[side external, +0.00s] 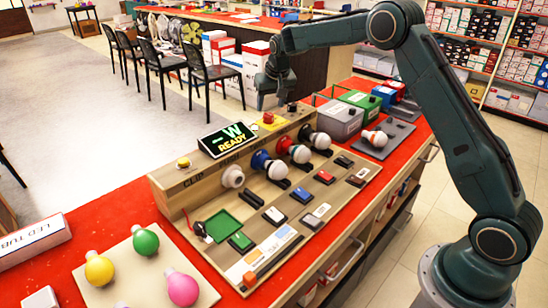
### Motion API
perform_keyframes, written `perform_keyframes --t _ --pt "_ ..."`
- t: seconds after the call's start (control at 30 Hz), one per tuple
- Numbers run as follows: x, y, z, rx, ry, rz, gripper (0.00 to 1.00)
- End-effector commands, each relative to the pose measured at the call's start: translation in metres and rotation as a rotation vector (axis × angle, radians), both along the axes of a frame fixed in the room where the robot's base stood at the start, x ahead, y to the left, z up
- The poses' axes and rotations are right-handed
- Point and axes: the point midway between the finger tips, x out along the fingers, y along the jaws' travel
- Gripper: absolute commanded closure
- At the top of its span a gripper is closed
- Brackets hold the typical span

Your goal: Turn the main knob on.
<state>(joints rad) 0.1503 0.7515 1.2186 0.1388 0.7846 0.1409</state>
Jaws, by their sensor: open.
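A wooden test panel (172,205) stands on the red counter, with a row of bulbs and several switches on it. A small dark knob (292,107) sits at the far right end of its raised back ledge; I cannot read a label there or tell which way it is turned. My gripper (272,106) points down just left of this knob, over the far end of the ledge. It is open, with nothing seen between its fingers. Whether it touches the knob cannot be told.
A yellow box with a red button (268,121) stands close below my gripper. Grey (340,119) and green (360,100) boxes stand to the right. Loose coloured bulbs (145,240) lie on a board at the front left. Open air lies above the panel.

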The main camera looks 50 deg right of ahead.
Motion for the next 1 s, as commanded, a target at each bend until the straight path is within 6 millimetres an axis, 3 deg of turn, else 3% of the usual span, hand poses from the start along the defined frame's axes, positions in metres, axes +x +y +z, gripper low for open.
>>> perform_keyframes --t 0.2,0.5,1.0 --pt "-0.014 0.006 0.037 0.000 -0.002 0.000 0.46" --pt "-0.028 0.012 0.074 -0.001 -0.002 0.000 0.46" --pt "-0.032 0.014 0.084 0.000 0.000 0.000 0.46"
